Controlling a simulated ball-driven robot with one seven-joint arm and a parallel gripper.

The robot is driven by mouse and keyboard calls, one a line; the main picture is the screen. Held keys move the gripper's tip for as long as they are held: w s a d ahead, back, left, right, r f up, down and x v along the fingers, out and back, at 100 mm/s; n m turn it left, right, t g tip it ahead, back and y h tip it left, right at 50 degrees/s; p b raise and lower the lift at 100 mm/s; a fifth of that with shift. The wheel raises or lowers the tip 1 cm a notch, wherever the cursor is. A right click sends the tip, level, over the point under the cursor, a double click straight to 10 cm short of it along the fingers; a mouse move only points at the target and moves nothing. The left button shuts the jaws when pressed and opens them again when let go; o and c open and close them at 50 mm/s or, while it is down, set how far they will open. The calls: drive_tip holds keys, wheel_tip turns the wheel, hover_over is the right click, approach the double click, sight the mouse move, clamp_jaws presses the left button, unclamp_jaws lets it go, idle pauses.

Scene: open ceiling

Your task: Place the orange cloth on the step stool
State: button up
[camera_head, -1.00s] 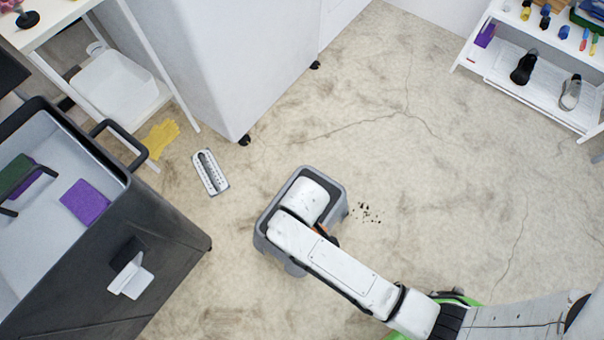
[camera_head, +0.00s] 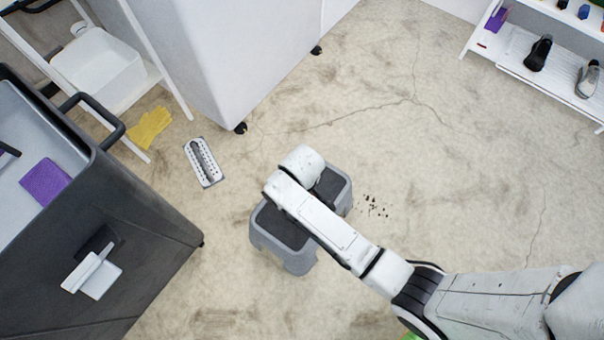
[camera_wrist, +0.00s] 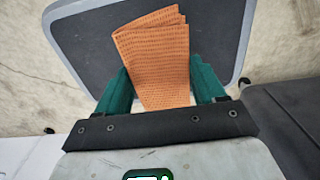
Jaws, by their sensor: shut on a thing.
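The step stool (camera_head: 284,254) is grey with a dark top and stands on the floor in the middle of the head view. My arm crosses over it and hides part of its top. In the wrist view the stool's dark top (camera_wrist: 84,42) with its pale rim lies beyond my gripper. My gripper (camera_wrist: 160,85) has green fingers and is shut on the orange cloth (camera_wrist: 152,48). The folded, textured cloth extends from between the fingers over the stool top. I cannot tell whether it touches the top. The head view hides the cloth and fingers behind my arm.
A dark bin cart (camera_head: 150,240) stands at the left. A yellow glove-like item (camera_head: 149,127) and a metal drain grate (camera_head: 202,162) lie on the floor. A white cabinet (camera_head: 200,50) is behind. A white shelf (camera_head: 540,85) stands at upper right.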

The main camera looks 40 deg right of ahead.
drive_tip(key=shift+w+d+f+b, duration=0.3)
drive_tip(key=shift+w+f, duration=0.15)
drive_tip(key=shift+f, duration=0.2)
drive_tip(key=shift+w+d+f+b, duration=0.3)
drive_tip(key=shift+w+f, duration=0.1)
drive_tip(key=shift+f, duration=0.2)
drive_tip(key=shift+f+b, duration=0.75)
drive_tip(key=shift+f, duration=0.8)
drive_tip(key=shift+f, duration=0.1)
drive_tip(key=o, duration=1)
drive_tip(key=shift+o, duration=0.2)
wheel_tip(320, 180, up, 12)
drive_tip(key=p, duration=0.6)
drive_tip(key=s+d+r+m, duration=0.1)
drive_tip(key=s+d+r, duration=0.1)
drive_tip(key=s, duration=0.3)
drive_tip(key=s+d+r+m, duration=0.1)
drive_tip(key=s+d+r, duration=0.2)
drive_tip(key=s+r, duration=0.2)
drive_tip(key=s+d+r+m+t, duration=0.1)
drive_tip(key=s+d+r+m, duration=0.1)
drive_tip(key=s, duration=0.5)
drive_tip(key=shift+s+d+r, duration=0.15)
drive_tip(key=shift+d+r, duration=0.45)
drive_tip(key=shift+r, duration=0.1)
